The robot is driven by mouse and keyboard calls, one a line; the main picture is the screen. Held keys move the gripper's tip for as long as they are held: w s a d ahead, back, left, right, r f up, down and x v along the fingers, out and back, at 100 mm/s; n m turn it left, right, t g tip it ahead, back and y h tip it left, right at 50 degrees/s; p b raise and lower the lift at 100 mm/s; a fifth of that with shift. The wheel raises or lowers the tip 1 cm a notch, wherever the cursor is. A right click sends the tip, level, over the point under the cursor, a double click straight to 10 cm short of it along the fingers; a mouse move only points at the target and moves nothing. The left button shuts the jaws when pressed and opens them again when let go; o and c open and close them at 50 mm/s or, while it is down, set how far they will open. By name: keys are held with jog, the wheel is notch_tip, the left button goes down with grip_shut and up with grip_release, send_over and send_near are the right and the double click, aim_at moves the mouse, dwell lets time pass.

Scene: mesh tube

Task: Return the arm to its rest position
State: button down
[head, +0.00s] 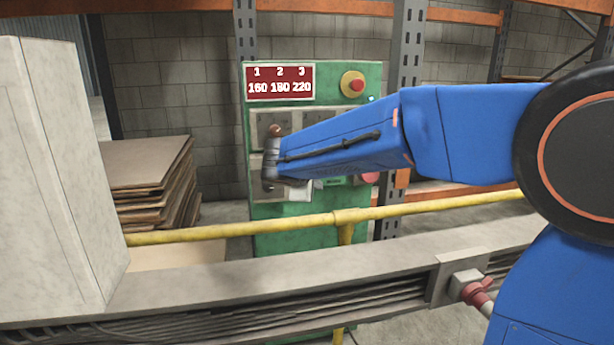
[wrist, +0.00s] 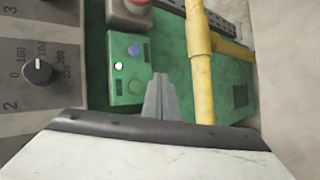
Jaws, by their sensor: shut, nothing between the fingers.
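My blue arm reaches from the right across the head view, and its dark wrist end is in front of a green control cabinet (head: 372,125). My gripper (wrist: 160,80) shows in the wrist view as grey fingers closed together with nothing between them. It points toward the green button panel (wrist: 175,60), which has a small lit white lamp, a blue button and others. I cannot tell the gap between the fingertips and the panel. In the head view the fingers cannot be made out, and the arm covers part of the cabinet's front.
A yellow rail (head: 230,231) runs in front of the cabinet and shows close to my gripper in the wrist view (wrist: 202,60). A black dial (wrist: 38,71) is at the left there. A stack of boards (head: 145,180) and a pale column (head: 50,170) stand at the left.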

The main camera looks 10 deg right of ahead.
jog(key=s+d+f+m+g+y, duration=0.1)
jog(key=s+d+f+m, duration=0.1)
jog(key=s+d, duration=0.35)
jog(key=s+d+f+m+g, duration=0.1)
jog(key=s+d+m+g, duration=0.1)
jog(key=s, duration=0.7)
jog(key=s+d+f+m+g+y, duration=0.1)
jog(key=s+d+f+m, duration=0.15)
jog(key=s, duration=0.45)
jog(key=s+a+f+m+y, duration=0.1)
jog(key=s+f+m+y, duration=0.1)
jog(key=s, duration=0.7)
jog(key=s+a+f+m+y, duration=0.1)
jog(key=s+f+m, duration=0.3)
jog(key=s, duration=0.5)
jog(key=shift+s+f+g+y, duration=0.3)
jog(key=shift+s+f+y, duration=0.05)
jog(key=shift+f+y, duration=0.35)
